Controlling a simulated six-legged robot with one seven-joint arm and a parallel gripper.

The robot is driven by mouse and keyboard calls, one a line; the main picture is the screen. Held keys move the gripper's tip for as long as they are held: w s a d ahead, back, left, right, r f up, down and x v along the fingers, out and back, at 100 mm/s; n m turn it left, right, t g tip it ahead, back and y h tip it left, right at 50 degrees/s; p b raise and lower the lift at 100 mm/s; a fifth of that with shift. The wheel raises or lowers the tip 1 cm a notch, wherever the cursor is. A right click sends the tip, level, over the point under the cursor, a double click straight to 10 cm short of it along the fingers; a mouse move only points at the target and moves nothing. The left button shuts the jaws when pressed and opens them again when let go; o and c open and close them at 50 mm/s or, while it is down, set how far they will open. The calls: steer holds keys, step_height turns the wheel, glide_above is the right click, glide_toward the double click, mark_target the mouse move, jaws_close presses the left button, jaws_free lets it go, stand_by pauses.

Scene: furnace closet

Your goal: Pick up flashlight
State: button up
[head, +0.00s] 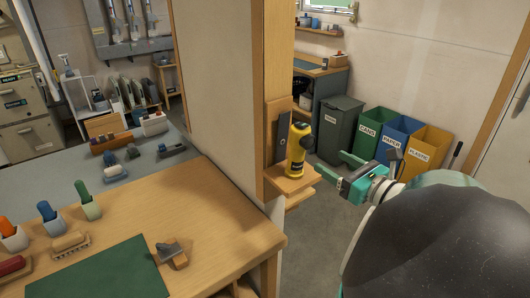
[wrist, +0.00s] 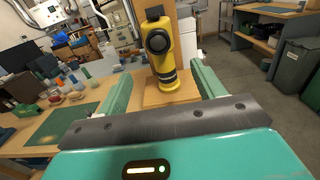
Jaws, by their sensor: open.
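A yellow flashlight with black parts (head: 298,150) stands upright on a small wooden wall shelf (head: 290,185) fixed to the wooden post. My gripper (head: 348,166) is to the right of the flashlight in the head view, with its green fingers pointing toward it. The jaws are open and hold nothing. In the wrist view the flashlight (wrist: 161,55) stands ahead, between the lines of the two fingers (wrist: 160,90). I cannot tell whether the fingertips reach beside it.
The wooden post (head: 279,70) rises directly behind the shelf. A workbench (head: 200,210) with several tools and a green mat (head: 110,272) lies to the left. Bins (head: 375,132) stand behind on the right. The floor between shelf and bins is clear.

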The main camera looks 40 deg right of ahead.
mark_target(309, 148)
steer(key=w, duration=0.8)
steer(key=shift+w+a, duration=0.25)
steer(key=shift+w, duration=0.05)
steer(key=w, duration=0.5)
steer(key=shift+w+r, duration=0.1)
steer(key=shift+r, duration=0.3)
jaws_close()
